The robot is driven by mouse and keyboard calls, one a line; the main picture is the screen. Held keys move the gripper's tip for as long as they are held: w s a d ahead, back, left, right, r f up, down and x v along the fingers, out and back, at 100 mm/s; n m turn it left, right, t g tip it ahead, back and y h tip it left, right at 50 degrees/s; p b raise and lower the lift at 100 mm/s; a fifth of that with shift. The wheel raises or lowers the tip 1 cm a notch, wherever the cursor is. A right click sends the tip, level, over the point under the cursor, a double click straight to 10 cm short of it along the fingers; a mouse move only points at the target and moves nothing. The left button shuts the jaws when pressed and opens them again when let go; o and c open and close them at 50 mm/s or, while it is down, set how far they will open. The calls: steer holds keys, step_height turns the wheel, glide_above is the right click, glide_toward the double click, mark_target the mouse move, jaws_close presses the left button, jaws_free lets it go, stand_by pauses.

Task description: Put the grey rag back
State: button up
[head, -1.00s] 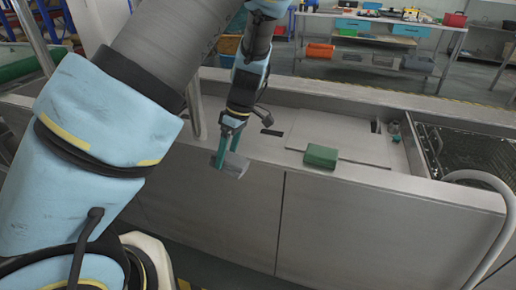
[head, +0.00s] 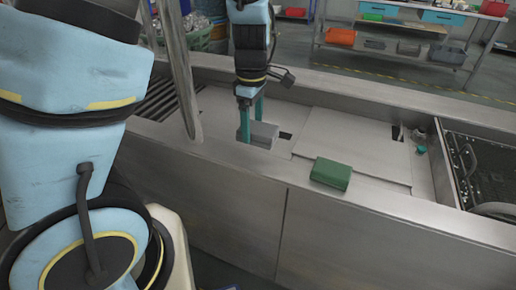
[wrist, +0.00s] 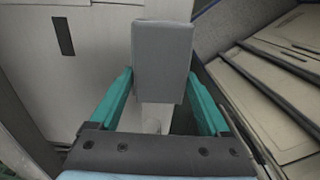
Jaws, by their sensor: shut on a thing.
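The grey rag (head: 262,134) is a folded grey block. My gripper (head: 250,112) is shut on it, with a teal finger on each side, and points down. In the head view the rag is over the left part of the metal tank's top, just behind the front rim; I cannot tell whether it touches the surface. In the wrist view the rag (wrist: 162,60) stands out beyond the fingertips of my gripper (wrist: 161,85), its broad face showing.
A green folded cloth (head: 330,172) lies on the front rim (head: 245,165), right of my gripper. A flat metal cover (head: 355,140) lies behind it. An open basket bay (head: 490,165) is at the right. A curved metal pipe (head: 180,75) rises close left of my gripper.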

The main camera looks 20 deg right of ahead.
mark_target(253, 126)
step_height(253, 126, down, 8)
steer(key=shift+r, duration=0.1)
steer(key=o, duration=1)
steer(key=shift+r, duration=0.1)
step_height(253, 126, up, 12)
steer(key=shift+f, duration=0.1)
steer(key=a+m, duration=0.3)
steer(key=a, duration=0.5)
steer(key=a+r+m+t, duration=0.1)
steer(key=a+m, duration=0.3)
steer(key=a, duration=0.4)
steer(key=a+r+m, duration=0.1)
steer(key=a+m, duration=0.2)
steer(key=a, duration=0.5)
steer(key=shift+w+a+m+t, duration=0.15)
steer(key=shift+a+m+t, duration=0.05)
steer(key=shift+m+t, duration=0.1)
